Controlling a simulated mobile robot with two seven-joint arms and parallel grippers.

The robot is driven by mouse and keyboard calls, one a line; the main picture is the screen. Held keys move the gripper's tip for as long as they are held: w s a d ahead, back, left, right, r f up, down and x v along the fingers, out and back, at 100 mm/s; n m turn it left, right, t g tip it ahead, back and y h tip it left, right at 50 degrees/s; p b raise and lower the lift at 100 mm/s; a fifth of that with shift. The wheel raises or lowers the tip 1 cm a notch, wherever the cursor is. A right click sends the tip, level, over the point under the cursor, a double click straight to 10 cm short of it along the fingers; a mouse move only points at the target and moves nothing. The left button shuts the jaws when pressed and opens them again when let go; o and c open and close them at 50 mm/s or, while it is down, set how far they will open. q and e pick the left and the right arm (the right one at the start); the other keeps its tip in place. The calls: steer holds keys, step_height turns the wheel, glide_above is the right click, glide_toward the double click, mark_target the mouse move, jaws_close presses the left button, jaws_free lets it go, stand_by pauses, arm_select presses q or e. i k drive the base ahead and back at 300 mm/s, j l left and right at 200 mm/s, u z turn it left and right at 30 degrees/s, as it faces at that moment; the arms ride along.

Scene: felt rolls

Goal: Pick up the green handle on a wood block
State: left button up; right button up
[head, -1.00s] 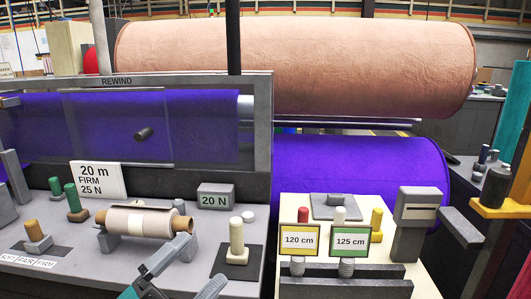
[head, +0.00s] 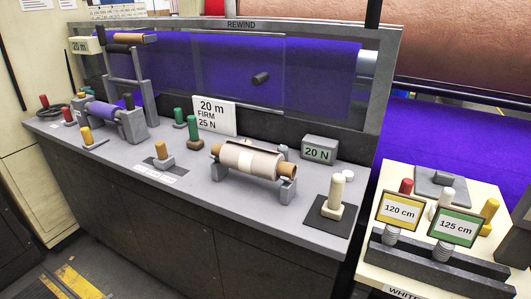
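Two green handles stand on the grey bench left of the "20 m FIRM 25 N" card. The nearer green handle (head: 194,127) is upright on a small brown wood block (head: 195,144). The other green handle (head: 180,116) stands just behind it to the left; its base is partly hidden. Neither of my grippers is in the head view, so I cannot see whether they are open or shut.
The grey bench (head: 300,215) also bears a pale felt roll (head: 248,161) on a cradle, a tan handle (head: 162,151), a cream handle (head: 336,190) and a card (head: 214,115). Bare bench lies around the cradle.

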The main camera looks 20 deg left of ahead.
mark_target(195, 143)
steer(key=u, duration=1.25)
steer(key=i+j+u, duration=0.15)
steer(key=i+j, duration=0.05)
steer(key=j, duration=0.05)
